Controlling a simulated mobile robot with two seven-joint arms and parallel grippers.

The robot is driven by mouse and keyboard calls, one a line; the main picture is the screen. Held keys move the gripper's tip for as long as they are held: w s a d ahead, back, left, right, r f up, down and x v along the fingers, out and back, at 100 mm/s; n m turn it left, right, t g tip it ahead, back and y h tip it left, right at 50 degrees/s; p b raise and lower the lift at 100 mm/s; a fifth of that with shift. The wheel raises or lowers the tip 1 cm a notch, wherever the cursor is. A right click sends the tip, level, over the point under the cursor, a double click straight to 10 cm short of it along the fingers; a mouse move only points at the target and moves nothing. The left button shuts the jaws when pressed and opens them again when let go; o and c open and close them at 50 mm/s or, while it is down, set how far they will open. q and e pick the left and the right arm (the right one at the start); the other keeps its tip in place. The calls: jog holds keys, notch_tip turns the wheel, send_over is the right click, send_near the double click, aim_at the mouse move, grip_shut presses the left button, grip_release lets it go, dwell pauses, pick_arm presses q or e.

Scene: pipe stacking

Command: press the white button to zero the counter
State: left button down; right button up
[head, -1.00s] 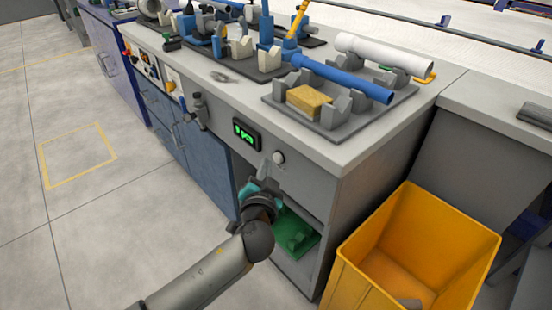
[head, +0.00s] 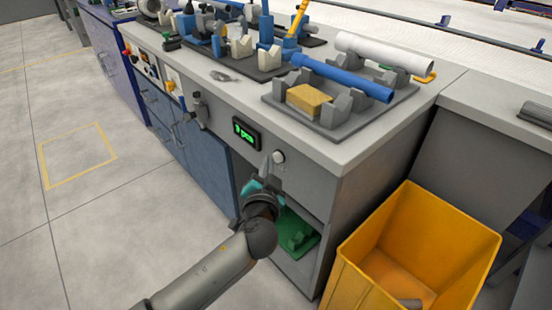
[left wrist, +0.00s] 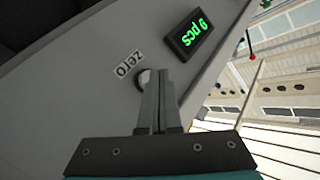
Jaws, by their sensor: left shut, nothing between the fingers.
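The white button (head: 279,157) is a small round knob on the grey front panel of the bench, right of and below the counter display (head: 246,133). The display is lit green and seems to read "9 pcs". My left gripper (head: 265,165) is shut and empty, its tips just left of the button in the head view. In the left wrist view the closed fingers (left wrist: 158,73) partly cover the button (left wrist: 143,79), beside the "zero" label (left wrist: 128,64). I cannot tell whether the tips touch the button. My right gripper is not in view.
The benchtop (head: 355,157) carries a grey fixture (head: 333,121) with a blue pipe (head: 343,78), a white pipe (head: 385,53) and a yellow block (head: 309,99). A green part (head: 297,232) lies in the open shelf below. A yellow bin (head: 362,270) stands at the right.

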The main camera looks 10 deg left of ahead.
pick_arm(q)
jog(key=shift+w+d, duration=0.3)
jog(key=shift+w, duration=0.1)
dwell(0.8)
jog(key=shift+s+a, duration=0.5)
jog(key=shift+s, duration=0.2)
jog(key=s+a, duration=0.1)
jog(key=s, duration=0.1)
jog(key=s+a+p, duration=0.1)
jog(key=s+a, duration=0.1)
dwell(0.6)
dwell(0.6)
